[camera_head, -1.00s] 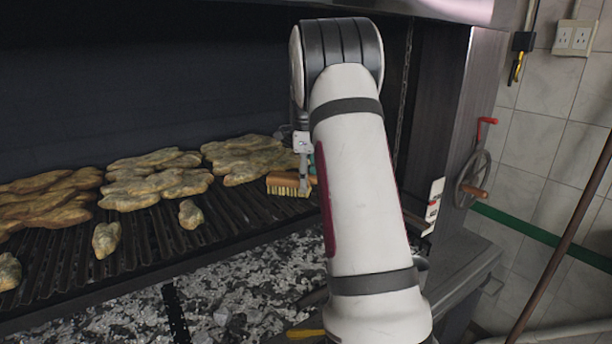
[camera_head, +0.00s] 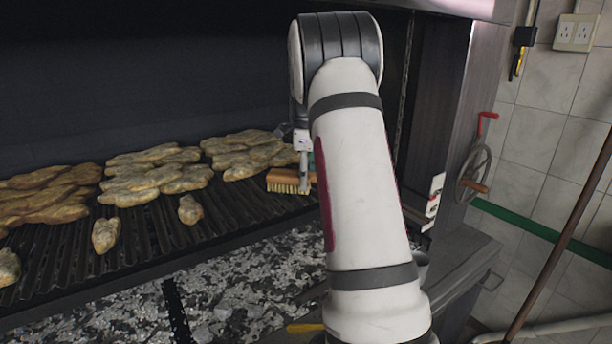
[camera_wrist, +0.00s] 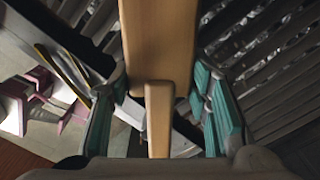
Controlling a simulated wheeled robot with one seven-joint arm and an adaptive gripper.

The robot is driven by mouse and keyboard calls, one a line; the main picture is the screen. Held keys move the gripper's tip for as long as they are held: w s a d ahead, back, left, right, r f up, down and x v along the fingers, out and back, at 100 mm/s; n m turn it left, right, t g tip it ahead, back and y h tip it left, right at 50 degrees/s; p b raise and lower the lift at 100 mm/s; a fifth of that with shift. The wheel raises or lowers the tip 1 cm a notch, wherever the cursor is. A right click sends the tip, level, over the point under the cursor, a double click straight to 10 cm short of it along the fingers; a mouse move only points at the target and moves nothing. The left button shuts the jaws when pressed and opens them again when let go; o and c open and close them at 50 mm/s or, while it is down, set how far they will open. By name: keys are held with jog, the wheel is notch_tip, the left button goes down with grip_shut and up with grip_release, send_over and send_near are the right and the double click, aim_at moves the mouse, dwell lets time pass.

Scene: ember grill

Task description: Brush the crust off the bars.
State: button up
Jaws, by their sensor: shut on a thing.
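A wooden brush (camera_head: 287,181) with pale bristles is at the right part of the dark grill bars (camera_head: 235,211), bristles down. I cannot tell for sure whether the bristles touch the bars. My gripper is mostly hidden behind my arm in the head view. In the wrist view my gripper (camera_wrist: 163,110) has its teal-padded fingers on either side of the brush's wooden handle (camera_wrist: 159,130), shut on it. The wooden brush body (camera_wrist: 160,40) reaches up ahead of the fingers. No separate crust on the bars can be made out.
Several browned pieces of food (camera_head: 155,175) lie on the bars to the left, with small ones (camera_head: 190,209) nearer the front. Grey ash and coals (camera_head: 230,285) lie below. A side wall with a crank wheel (camera_head: 474,170) stands to the right.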

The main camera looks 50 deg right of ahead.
jog(key=shift+f, duration=0.55)
jog(key=shift+s+d+b, duration=0.25)
jog(key=shift+d+b, duration=0.1)
jog(key=shift+d, duration=0.6)
jog(key=shift+s+d+b, duration=0.2)
jog(key=shift+d+b, duration=0.1)
jog(key=shift+d, duration=0.6)
jog(key=shift+s+d+f+b, duration=0.1)
jog(key=shift+s+d+b, duration=0.2)
jog(key=shift+d, duration=0.7)
jog(key=shift+s+d+f+b, duration=0.15)
jog(key=shift+s+d, duration=0.1)
jog(key=shift+d, duration=0.75)
jog(key=shift+s+d+r, duration=0.1)
jog(key=shift+s+d, duration=0.15)
jog(key=shift+d, duration=0.75)
jog(key=shift+s+d+r, duration=0.1)
jog(key=shift+s+d, duration=0.15)
jog(key=shift+d, duration=0.75)
jog(key=shift+s+d+r, duration=0.1)
jog(key=shift+s+d, duration=0.15)
jog(key=shift+d, duration=0.75)
jog(key=shift+w+d+f+b, duration=0.15)
jog(key=shift+w+b, duration=0.2)
jog(key=shift+w, duration=0.2)
jog(key=shift+w+d+f+b, duration=0.1)
jog(key=shift+w+b, duration=0.2)
jog(key=shift+w, duration=0.25)
